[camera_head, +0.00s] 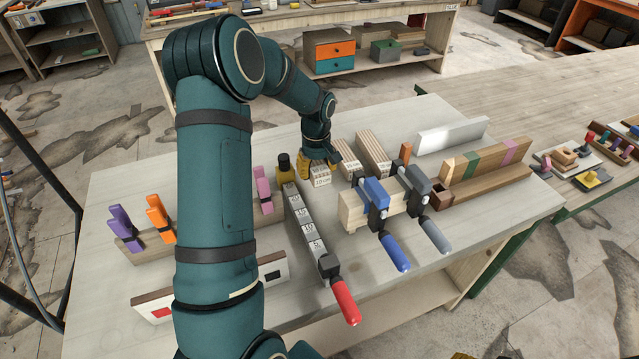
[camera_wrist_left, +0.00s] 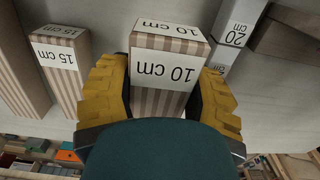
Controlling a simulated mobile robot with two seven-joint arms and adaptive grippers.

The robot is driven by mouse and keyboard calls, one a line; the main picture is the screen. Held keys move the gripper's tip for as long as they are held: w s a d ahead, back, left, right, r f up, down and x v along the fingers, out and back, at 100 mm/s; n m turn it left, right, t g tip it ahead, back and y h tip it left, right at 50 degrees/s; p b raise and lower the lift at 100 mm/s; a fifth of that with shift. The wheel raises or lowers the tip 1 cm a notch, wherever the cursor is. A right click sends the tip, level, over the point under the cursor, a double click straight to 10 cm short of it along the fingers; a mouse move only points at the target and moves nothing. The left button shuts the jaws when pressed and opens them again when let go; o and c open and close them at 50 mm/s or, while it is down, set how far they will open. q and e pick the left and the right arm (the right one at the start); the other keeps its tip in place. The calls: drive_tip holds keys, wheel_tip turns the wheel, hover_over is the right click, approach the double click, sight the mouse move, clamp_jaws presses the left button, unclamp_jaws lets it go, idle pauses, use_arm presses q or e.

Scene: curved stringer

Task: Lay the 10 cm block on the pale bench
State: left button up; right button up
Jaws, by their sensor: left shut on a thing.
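The 10 cm block (camera_head: 321,176) is striped wood with white labels reading "10 cm". My left gripper (camera_head: 318,167), with yellow fingers, is shut on it over the pale bench (camera_head: 135,172). In the left wrist view the block (camera_wrist_left: 164,70) sits between the two yellow fingers (camera_wrist_left: 165,100), its labelled end and side facing the camera. I cannot tell whether its underside touches the bench. Small yellow parts, possibly my right gripper's tips, show at the head view's bottom edge; their state is unclear.
A clamp with a red handle (camera_head: 345,302), blue and grey clamps (camera_head: 395,252) on a wooden piece, and a white bar (camera_head: 452,135) are also on the bench. The bench's far left is clear.

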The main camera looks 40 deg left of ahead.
sight(317, 164)
use_arm(q)
drive_tip(key=shift+f, duration=2.55)
drive_tip(key=shift+f+b, duration=0.15)
drive_tip(key=shift+b, duration=0.15)
drive_tip(key=o, duration=0.9)
drive_tip(key=shift+o, duration=0.2)
wheel_tip(317, 164, up, 12)
drive_tip(key=shift+r+p, duration=0.2)
drive_tip(key=shift+p, duration=0.4)
drive_tip(key=shift+f, duration=0.1)
